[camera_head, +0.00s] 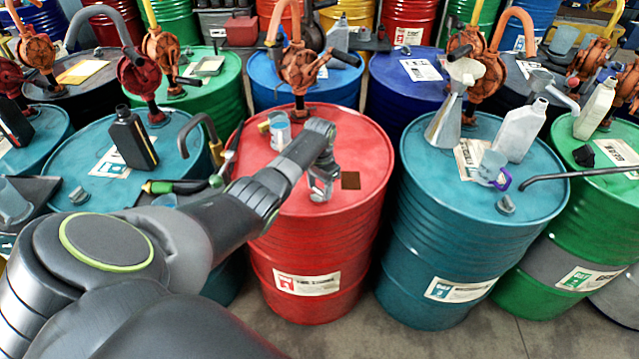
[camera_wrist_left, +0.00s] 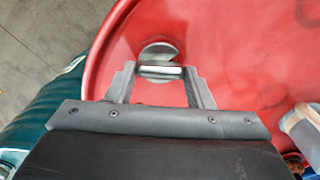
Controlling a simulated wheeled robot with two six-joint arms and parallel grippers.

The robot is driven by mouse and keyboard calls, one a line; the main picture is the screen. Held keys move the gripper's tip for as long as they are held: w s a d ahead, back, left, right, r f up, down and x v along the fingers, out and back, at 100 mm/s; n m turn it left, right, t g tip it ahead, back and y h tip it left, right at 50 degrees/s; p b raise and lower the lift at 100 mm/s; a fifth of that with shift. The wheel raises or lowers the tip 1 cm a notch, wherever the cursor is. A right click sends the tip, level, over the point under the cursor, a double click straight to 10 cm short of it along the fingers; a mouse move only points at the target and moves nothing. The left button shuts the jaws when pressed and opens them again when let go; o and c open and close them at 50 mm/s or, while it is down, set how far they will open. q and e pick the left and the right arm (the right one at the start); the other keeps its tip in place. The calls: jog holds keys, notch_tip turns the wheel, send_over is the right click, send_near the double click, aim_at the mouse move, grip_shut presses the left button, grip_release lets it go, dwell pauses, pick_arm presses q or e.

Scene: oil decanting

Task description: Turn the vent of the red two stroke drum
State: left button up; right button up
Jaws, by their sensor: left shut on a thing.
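The red two stroke drum (camera_head: 352,215) stands in the middle of the head view, with a white label on its side. My left gripper (camera_head: 320,190) points down at the front part of its lid and is shut on the vent. In the left wrist view the vent (camera_wrist_left: 158,51) is a grey round cap with a raised bar. The gripper's fingers (camera_wrist_left: 162,74) are at the two ends of that bar. In the head view the gripper mostly hides the vent. My right gripper is not in view.
On the red lid stand a can (camera_head: 280,133) and an orange pump (camera_head: 300,75) at the back, and a small brown patch (camera_head: 350,180) lies right of my gripper. Teal drums stand close on both sides; the right one (camera_head: 450,230) carries a funnel (camera_head: 447,125) and a bottle (camera_head: 520,130).

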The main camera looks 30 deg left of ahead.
aim_at(320, 189)
pick_arm(q)
jog(key=m, duration=0.3)
jog(key=shift+w+r+m+p, duration=0.1)
jog(key=shift+r+m+p, duration=0.05)
jog(key=shift+m+p, duration=0.2)
jog(key=shift+d+m, duration=0.1)
jog(key=shift+m, duration=1.55)
jog(key=o, duration=1)
notch_tip(320, 189, up, 17)
jog(key=b, duration=0.1)
jog(key=shift+r, duration=0.15)
